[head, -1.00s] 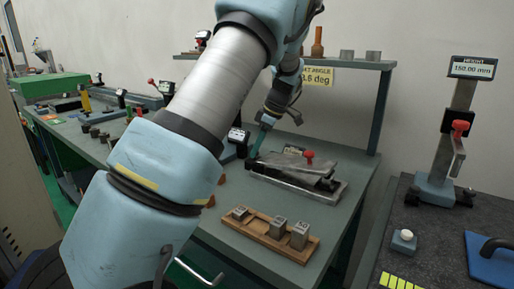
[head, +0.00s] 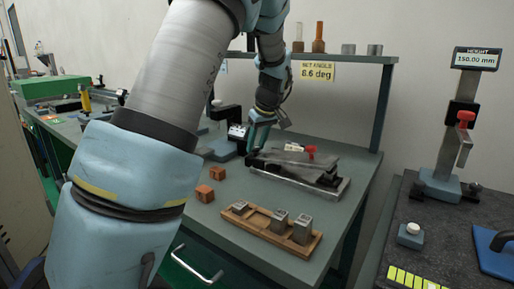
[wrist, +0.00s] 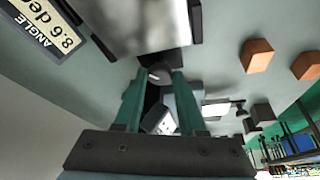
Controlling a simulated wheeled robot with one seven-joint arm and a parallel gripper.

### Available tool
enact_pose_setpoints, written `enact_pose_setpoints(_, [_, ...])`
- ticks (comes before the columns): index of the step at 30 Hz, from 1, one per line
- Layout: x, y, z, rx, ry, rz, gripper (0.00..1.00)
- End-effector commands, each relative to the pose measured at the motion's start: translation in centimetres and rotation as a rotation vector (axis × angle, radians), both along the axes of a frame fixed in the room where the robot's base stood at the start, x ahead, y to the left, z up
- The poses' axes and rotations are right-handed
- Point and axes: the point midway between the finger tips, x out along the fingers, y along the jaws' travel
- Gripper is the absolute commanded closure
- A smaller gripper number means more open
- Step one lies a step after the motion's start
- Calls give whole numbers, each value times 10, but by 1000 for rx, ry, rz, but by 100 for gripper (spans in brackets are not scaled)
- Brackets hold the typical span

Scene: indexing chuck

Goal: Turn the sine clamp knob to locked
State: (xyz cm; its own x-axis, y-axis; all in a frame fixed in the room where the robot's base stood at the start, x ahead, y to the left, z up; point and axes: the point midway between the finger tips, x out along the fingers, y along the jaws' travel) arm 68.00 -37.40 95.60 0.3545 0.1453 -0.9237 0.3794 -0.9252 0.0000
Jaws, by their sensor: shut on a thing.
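The sine plate (head: 325,166), a grey tilted plate on a base, sits on the bench with a small red knob (head: 311,149) on top. My gripper (head: 254,148) is at the plate's left end, pointing down, apart from the red knob. In the wrist view my gripper (wrist: 158,78) has its two green fingers around a small round grey knob (wrist: 160,73) beside the plate's edge (wrist: 150,25), and is shut on it. This appears to be the clamp knob. Its lock marking cannot be read, and the fingers hide its sides in the head view.
A wooden rack (head: 258,228) with metal blocks lies in front of the plate, with two orange-brown blocks (head: 217,173) to its left. A black instrument (head: 228,125) stands close left of my gripper. A shelf (head: 350,58) with a "SET ANGLE 8.6 deg" sign (head: 312,72) is behind.

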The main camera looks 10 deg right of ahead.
Motion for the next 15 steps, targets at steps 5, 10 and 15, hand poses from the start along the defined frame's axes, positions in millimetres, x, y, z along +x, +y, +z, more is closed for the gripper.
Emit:
enact_pose_setpoints(5, [0,3,0,-2,-2,-163,100])
enact_pose_setpoints(10, [0,4,0,-3,-2,-322,100])
enact_pose_setpoints(15, [0,6,1,-2,-2,-475,100])
